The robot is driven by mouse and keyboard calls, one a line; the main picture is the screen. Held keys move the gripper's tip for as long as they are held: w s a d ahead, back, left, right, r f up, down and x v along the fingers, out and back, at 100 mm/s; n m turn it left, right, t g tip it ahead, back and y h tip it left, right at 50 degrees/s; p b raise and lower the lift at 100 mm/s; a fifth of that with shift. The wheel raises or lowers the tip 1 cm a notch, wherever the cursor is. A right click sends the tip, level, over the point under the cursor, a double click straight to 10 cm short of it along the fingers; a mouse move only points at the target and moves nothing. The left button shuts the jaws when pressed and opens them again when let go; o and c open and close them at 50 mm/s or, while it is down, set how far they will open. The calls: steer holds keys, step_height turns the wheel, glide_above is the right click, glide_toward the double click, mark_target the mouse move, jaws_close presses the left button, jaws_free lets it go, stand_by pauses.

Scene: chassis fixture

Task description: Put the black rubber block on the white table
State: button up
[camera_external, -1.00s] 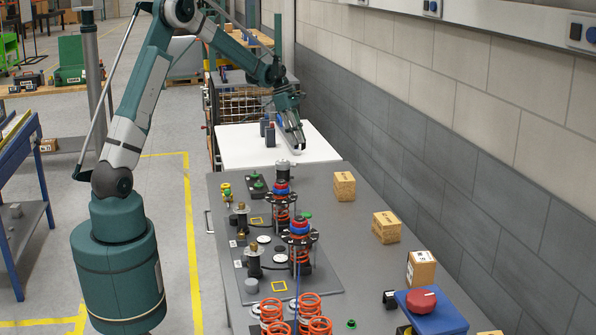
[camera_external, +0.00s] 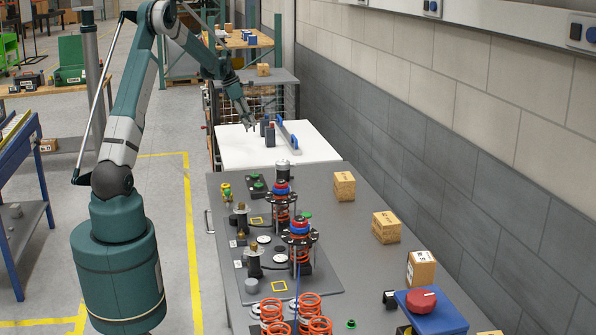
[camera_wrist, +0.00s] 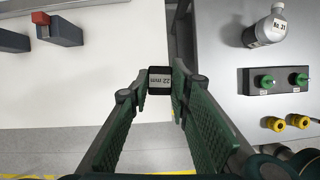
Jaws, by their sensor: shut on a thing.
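The black rubber block (camera_wrist: 160,80), labelled "22 mm", is between the fingertips of my gripper (camera_wrist: 160,88) in the wrist view. My gripper is shut on it. In the external view my gripper (camera_external: 252,128) points down over the left part of the white table (camera_external: 235,152), and the block is too small there to make out clearly. The white table also fills the left of the wrist view (camera_wrist: 100,95), with the block in front of its right edge. The height of the block above the table is hard to judge.
Dark upright blocks (camera_external: 269,134) and a blue-edged rail (camera_external: 287,132) stand on the white table, right of my gripper. The grey bench (camera_external: 330,215) adjoins it, with spring assemblies, cartons and a grey bottle (camera_wrist: 265,27). The white table's near left part is clear.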

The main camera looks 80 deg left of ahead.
steer(key=s+a+n, duration=0.1)
steer(key=s+a, duration=0.3)
step_height(320, 180, down, 7)
steer(key=shift+w, duration=0.2)
steer(key=shift+d+r, duration=0.1)
glide_toward(247, 162)
steer(key=shift+w+r, duration=0.15)
steer(key=shift+w, duration=0.5)
steer(key=shift+f, duration=1.85)
steer(key=shift+f, duration=0.2)
